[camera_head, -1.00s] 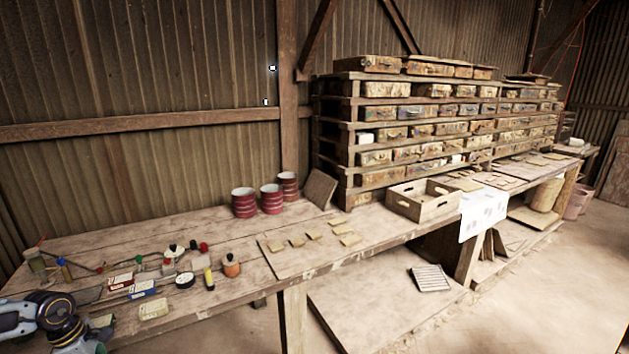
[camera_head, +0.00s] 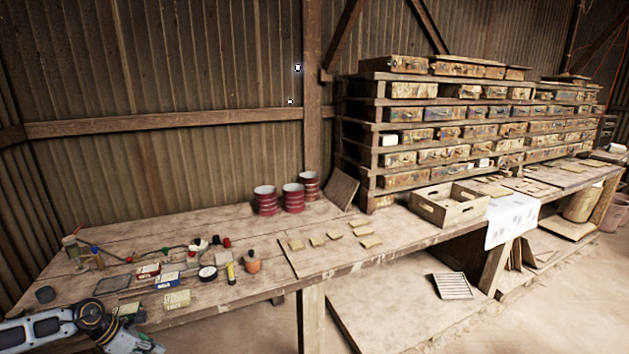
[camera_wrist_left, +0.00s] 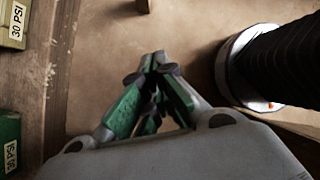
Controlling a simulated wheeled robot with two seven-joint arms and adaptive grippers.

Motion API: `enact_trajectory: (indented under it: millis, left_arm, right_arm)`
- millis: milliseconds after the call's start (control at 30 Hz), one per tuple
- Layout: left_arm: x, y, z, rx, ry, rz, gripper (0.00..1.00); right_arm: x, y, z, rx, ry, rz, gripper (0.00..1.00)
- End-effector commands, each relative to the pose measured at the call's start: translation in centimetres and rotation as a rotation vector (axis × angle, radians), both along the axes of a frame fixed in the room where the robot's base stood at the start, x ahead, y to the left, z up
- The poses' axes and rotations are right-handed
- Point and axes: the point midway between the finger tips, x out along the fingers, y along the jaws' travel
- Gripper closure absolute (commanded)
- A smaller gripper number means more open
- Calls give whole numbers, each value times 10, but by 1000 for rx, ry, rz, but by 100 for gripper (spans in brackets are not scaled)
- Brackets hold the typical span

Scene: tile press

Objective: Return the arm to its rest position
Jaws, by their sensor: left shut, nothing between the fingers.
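My left arm (camera_head: 95,318) comes in at the bottom left of the head view, low in front of the workbench (camera_head: 230,305). Its fingertips are cut off or hard to make out there. In the left wrist view my left gripper (camera_wrist_left: 155,62) has its green-and-grey fingers together at the tips, with nothing between them. Below it is bare tan floor. The bench edge with a box marked "30 PSI" (camera_wrist_left: 14,22) and a green box (camera_wrist_left: 8,140) lies to the left. My right gripper is in neither view.
Small bottles, boxes and tools lie at the bench's left, including a yellow box (camera_head: 177,299) and an orange bottle (camera_head: 253,263). Red-striped cans (camera_head: 265,200), tan tiles (camera_head: 333,236) and a wooden crate (camera_head: 447,208) stand farther along. A drawer rack (camera_head: 440,130) stands behind. Floor in front is clear.

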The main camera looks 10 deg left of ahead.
Motion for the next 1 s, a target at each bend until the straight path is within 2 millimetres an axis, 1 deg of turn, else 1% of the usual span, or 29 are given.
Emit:
enact_trajectory:
  millis: [33,300,533,767,1000]
  left_arm:
    - [3,-1,-7,-38,-6,50,100]
    - [22,0,-40,-229,-34,330,100]
    - [30,7,-73,-386,-39,578,100]
    - [30,15,-112,-534,-27,832,100]
    - [20,23,-159,-677,0,1105,100]
  right_arm:
    - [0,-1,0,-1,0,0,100]
    - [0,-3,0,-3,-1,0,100]
    - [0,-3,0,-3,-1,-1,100]
    - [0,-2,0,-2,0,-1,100]
    - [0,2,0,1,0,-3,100]
